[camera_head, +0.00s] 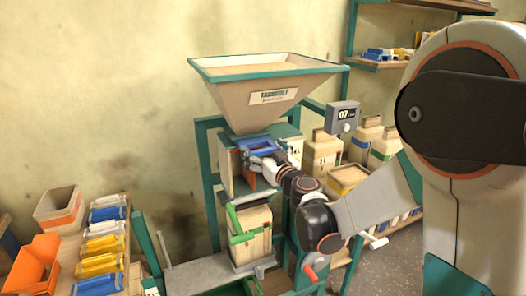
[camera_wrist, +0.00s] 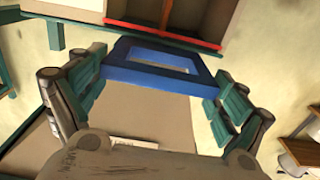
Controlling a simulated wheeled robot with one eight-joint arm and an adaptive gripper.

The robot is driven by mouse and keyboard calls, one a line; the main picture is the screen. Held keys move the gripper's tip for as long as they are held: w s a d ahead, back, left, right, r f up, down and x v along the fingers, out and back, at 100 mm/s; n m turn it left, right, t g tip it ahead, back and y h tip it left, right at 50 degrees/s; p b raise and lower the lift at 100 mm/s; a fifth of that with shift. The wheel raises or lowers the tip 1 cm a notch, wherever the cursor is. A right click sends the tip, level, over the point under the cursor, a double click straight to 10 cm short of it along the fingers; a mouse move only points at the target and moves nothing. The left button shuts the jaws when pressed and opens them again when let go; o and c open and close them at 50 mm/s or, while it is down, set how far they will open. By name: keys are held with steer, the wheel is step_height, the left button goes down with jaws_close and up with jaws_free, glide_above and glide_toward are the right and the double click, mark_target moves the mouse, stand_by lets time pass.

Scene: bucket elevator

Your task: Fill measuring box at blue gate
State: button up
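The blue gate (camera_head: 262,144), a flat frame with a rectangular opening, sits under the large hopper (camera_head: 262,90). In the wrist view the blue gate (camera_wrist: 160,72) lies between my two finger pads, which appear to touch its left and right sides. My gripper (camera_wrist: 160,85) looks shut on it; in the head view my gripper (camera_head: 268,158) is small and partly hidden by my wrist. Below the gate is an open-fronted box (camera_head: 230,172) with an orange-red panel inside. I cannot tell whether it is the measuring box. Its fill level is hidden.
A wooden container (camera_head: 252,248) with a green clamp stands lower down. A display (camera_head: 344,116) reading 07 is beside the hopper. Several tan canisters (camera_head: 326,148) stand behind my arm. At left are an orange bin (camera_head: 36,264) and several colored packets (camera_head: 102,245).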

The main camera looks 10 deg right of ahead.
steer(key=v, duration=0.5)
steer(key=shift+c, duration=0.2)
steer(key=o, duration=1.2)
steer(key=shift+w, duration=0.1)
steer(key=shift+o, duration=0.2)
steer(key=v, duration=1.2)
steer(key=shift+a+r, duration=0.1)
